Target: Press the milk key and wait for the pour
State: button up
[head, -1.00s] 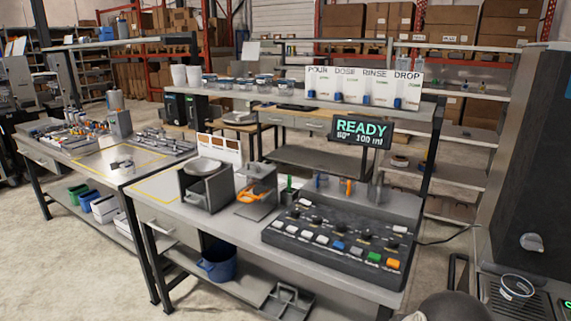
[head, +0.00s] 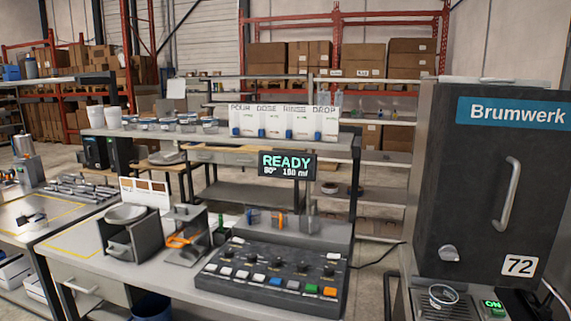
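A dark key panel (head: 270,276) lies on the bench in the head view, with a front row of white, grey, blue, green and orange keys and several knobs behind. The key labels are too small to read, so I cannot tell which key is milk. A display (head: 287,164) above the panel reads READY, with small figures below. On the right stands a dark Brumwerk machine (head: 470,180) with a handle, a knob and a 72 label. A clear cup (head: 442,296) sits on its tray; no pour is visible. My gripper is not in view.
A green ON switch (head: 494,308) is right of the cup. Left of the panel are a grey weighing-type unit (head: 135,232) and a stand with an orange handle (head: 184,238). A shelf above holds white cups, jars and POUR, DOSE, RINSE, DROP dispensers (head: 285,122).

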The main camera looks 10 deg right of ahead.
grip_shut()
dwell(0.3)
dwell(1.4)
